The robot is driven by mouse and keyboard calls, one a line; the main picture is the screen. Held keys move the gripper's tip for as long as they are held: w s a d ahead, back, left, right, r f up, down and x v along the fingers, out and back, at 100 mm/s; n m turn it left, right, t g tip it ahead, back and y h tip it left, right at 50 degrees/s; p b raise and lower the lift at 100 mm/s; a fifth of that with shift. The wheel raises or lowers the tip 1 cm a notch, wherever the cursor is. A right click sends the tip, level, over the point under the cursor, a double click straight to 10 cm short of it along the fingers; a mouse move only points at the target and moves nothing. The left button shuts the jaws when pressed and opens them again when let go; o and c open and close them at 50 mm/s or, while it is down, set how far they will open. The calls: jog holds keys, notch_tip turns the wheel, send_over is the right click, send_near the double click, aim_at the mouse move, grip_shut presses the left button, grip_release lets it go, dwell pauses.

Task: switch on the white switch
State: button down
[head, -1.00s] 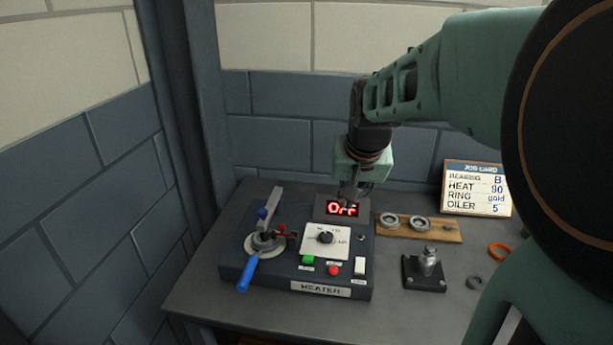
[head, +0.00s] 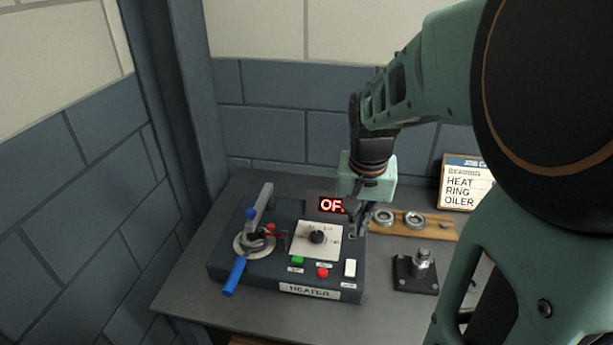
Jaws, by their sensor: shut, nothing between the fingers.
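My gripper (head: 353,234) is shut and empty. It points down over the right rear part of the box, behind the white switch and apart from it. I cannot tell whether the fingertips touch the box.
A black knob (head: 316,237), a green button (head: 298,260), a red button (head: 322,272) and a blue-handled clamp (head: 234,277) are on the box. Right of it are a wooden board with rings (head: 441,230) and a black block with a metal post (head: 415,275). A job card (head: 466,184) stands behind.

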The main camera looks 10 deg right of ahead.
aim_at(352, 263)
jog(key=w+f+b, duration=0.1)
jog(key=f+b, duration=0.2)
jog(key=f, duration=0.1)
jog(key=f+b, duration=0.3)
jog(key=f, duration=0.2)
jog(key=w+d+f+b, duration=0.1)
jog(key=f+b, duration=0.3)
jog(key=shift+w+f, duration=0.3)
jog(key=shift+f, duration=0.1)
